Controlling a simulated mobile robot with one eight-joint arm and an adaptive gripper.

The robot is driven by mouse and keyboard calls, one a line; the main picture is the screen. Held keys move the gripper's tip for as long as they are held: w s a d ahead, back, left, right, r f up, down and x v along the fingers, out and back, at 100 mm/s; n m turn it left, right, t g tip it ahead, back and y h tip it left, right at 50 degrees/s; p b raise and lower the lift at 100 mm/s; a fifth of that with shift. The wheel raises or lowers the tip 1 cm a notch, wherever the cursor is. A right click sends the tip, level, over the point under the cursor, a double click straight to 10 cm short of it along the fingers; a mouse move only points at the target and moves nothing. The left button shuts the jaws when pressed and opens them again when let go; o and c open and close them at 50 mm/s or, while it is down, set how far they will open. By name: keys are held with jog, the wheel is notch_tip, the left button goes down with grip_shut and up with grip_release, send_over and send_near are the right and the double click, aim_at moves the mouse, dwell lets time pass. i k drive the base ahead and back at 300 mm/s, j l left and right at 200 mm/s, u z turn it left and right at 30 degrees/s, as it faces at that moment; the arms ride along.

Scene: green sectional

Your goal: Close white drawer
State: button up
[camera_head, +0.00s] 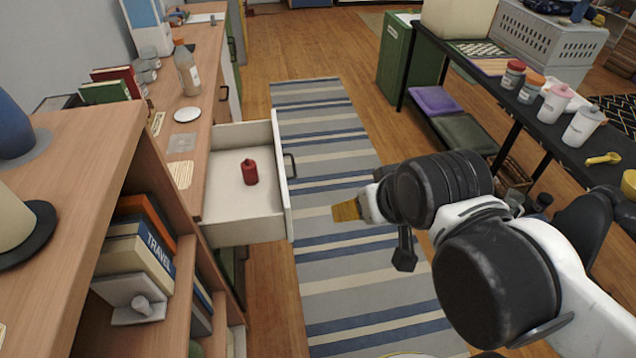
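The white drawer (246,217) is pulled out from the wooden cabinet on the left. Its white front panel (282,178) faces right and has a dark handle (291,166). A small red bottle-like object (250,172) is inside the drawer. My gripper (348,211) is to the right of the drawer front, apart from it in the picture, over the striped rug. A yellowish tip points left toward the drawer. The fingers are small and partly hidden by my own arm, so I cannot tell whether they are open or shut.
The wooden counter (207,62) holds a bottle, books and a plate. A shelf with books (140,250) stands at the near left. A black table (480,85) with jars stands at the right. The striped rug (325,130) between them is clear.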

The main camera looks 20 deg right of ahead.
aim_at(236, 213)
jog(key=l+u, duration=0.35)
jog(key=l, duration=0.2)
jog(key=l+u, duration=0.35)
jog(key=l, duration=0.25)
jog(key=k+l+u, duration=0.15)
jog(key=l+u, duration=0.2)
jog(key=l, duration=0.2)
